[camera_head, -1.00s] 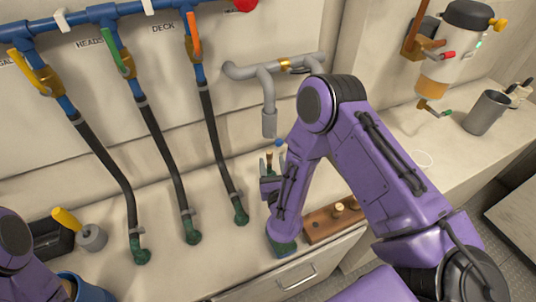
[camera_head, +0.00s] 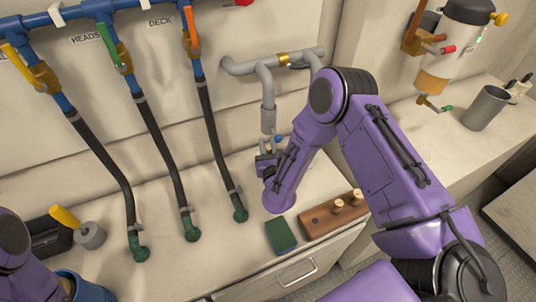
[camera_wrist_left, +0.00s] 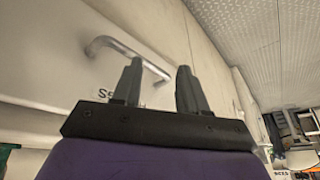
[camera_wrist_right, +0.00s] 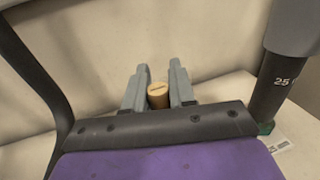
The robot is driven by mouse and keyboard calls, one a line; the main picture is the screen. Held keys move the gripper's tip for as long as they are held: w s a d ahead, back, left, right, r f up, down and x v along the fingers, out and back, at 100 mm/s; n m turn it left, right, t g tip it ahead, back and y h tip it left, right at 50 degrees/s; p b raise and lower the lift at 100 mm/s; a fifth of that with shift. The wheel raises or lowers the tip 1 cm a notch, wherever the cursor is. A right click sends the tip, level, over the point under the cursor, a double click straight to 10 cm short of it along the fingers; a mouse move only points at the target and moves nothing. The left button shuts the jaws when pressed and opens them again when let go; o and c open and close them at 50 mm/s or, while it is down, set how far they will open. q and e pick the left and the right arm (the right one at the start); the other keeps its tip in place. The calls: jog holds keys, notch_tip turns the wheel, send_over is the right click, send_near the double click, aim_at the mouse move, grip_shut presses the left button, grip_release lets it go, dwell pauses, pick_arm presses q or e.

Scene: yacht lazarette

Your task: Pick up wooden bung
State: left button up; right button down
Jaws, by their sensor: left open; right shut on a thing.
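In the right wrist view a pale, round-topped wooden bung (camera_wrist_right: 158,95) sits between the two grey fingers of my right gripper (camera_wrist_right: 158,82), which is shut on it. In the head view my right gripper (camera_head: 268,157) is just below the open lower end of a grey pipe (camera_head: 268,118), over the pale counter. The held bung is hardly visible there. Two more wooden bungs (camera_head: 338,206) (camera_head: 356,197) stand in a brown wooden block (camera_head: 322,223). My left gripper (camera_wrist_left: 160,78) is open and empty in the left wrist view, below a metal handle.
Several dark hoses (camera_head: 212,150) run down to green fittings on the counter at the left. A green pad (camera_head: 281,235) lies beside the block. A grey cup (camera_head: 486,110) stands at the far right. A drawer (camera_head: 297,274) is at the front.

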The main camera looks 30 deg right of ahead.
jog(key=r+v, duration=0.1)
jog(key=v, duration=0.8)
jog(key=r+v, duration=0.2)
jog(key=v, duration=0.7)
jog(key=shift+r, duration=0.3)
pick_arm(q)
jog(key=shift+f, duration=0.15)
